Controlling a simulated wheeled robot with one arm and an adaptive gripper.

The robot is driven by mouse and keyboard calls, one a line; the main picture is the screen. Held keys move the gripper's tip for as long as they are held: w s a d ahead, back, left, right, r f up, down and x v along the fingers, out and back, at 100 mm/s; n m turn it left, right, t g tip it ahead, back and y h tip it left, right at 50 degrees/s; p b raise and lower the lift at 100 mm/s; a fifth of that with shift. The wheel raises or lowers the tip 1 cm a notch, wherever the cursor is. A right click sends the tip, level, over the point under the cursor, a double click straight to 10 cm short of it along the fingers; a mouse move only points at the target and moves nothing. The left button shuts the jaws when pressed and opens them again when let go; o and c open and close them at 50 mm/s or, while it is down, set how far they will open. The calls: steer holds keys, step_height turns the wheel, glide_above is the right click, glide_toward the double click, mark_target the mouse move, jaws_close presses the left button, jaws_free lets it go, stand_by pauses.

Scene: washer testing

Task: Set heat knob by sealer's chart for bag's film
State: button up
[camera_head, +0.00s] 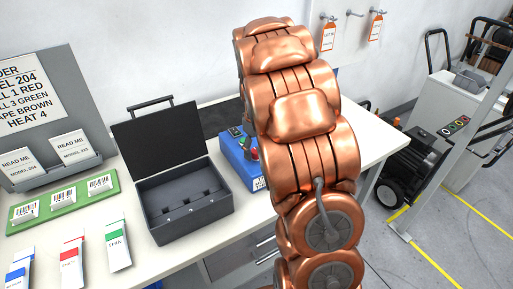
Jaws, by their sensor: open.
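Copper links of my arm fill the middle of the head view; my gripper is out of view. A blue device (238,158), perhaps the sealer, stands on the bench, partly hidden behind my arm. It has a small dark panel on top, red and green parts beside my arm and a white label low on its front, too small to read. I cannot make out a heat knob or chart. Packets lie at the front left: a green-topped one (118,245) marked THIN, a red-topped one (72,262) and a blue-topped one (18,272).
An open, empty-looking dark case (180,205) stands left of the blue device. A board (30,95) shows an order ending "HEAT 4", above README cards (75,150). A green tray (92,200) holds barcode labels. Orange tags (376,27) hang on the wall. A black cart (400,165) stands right.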

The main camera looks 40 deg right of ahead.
steer(key=shift+f, duration=0.15)
steer(key=c, duration=1.1)
steer(key=shift+c, duration=0.2)
